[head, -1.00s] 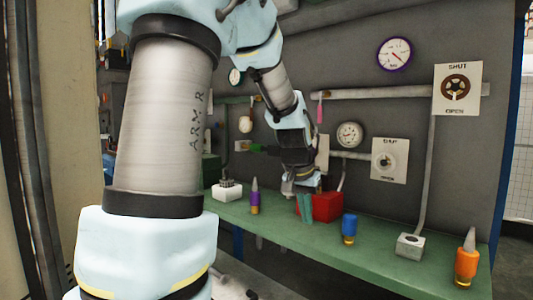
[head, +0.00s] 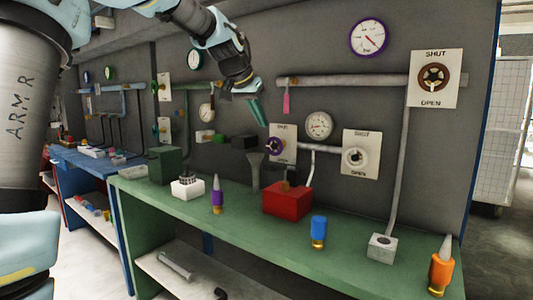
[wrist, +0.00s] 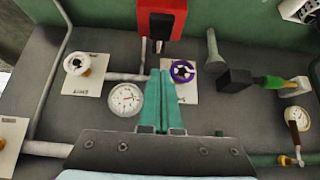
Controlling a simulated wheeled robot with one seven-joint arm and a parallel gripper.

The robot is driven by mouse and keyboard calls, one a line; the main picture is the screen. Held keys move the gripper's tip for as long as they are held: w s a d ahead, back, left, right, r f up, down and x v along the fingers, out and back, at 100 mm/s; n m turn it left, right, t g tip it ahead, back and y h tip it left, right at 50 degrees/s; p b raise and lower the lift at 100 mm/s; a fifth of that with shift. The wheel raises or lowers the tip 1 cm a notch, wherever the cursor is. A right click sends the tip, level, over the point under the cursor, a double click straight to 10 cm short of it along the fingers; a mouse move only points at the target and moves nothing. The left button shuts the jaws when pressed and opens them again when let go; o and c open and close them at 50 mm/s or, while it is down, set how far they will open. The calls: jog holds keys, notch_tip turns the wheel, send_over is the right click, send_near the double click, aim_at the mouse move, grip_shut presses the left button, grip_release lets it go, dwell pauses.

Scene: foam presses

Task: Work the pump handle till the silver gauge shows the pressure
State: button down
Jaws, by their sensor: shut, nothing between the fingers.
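The silver gauge (head: 319,125) is a round white dial with a silver rim on the grey wall; it also shows in the wrist view (wrist: 125,99). Its reading is too small to tell. A red box (head: 288,203) stands on the green bench below it, joined to a pipe; it shows at the top of the wrist view (wrist: 161,18). I cannot tell for certain which part is the pump handle; a black block (head: 244,142) sits by a grey flared post (head: 256,172). My gripper (head: 260,112), with teal fingers, is shut and empty, raised above the red box.
A purple valve wheel (head: 274,147) and a white valve wheel (head: 355,157) are on wall plates. A purple-rimmed gauge (head: 369,37) and a brown wheel (head: 434,77) are higher. Purple (head: 217,196), blue (head: 319,231) and orange (head: 441,267) bottles stand on the bench.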

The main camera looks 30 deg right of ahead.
jog(key=p, duration=0.3)
send_over(276, 165)
jog(key=a, duration=0.1)
jog(key=f, duration=0.7)
jog(key=shift+s+a+f, duration=0.2)
jog(key=shift+f, duration=0.1)
notch_tip(276, 165, down, 3)
jog(key=shift+a+f, duration=0.1)
jog(key=shift+f, duration=0.6)
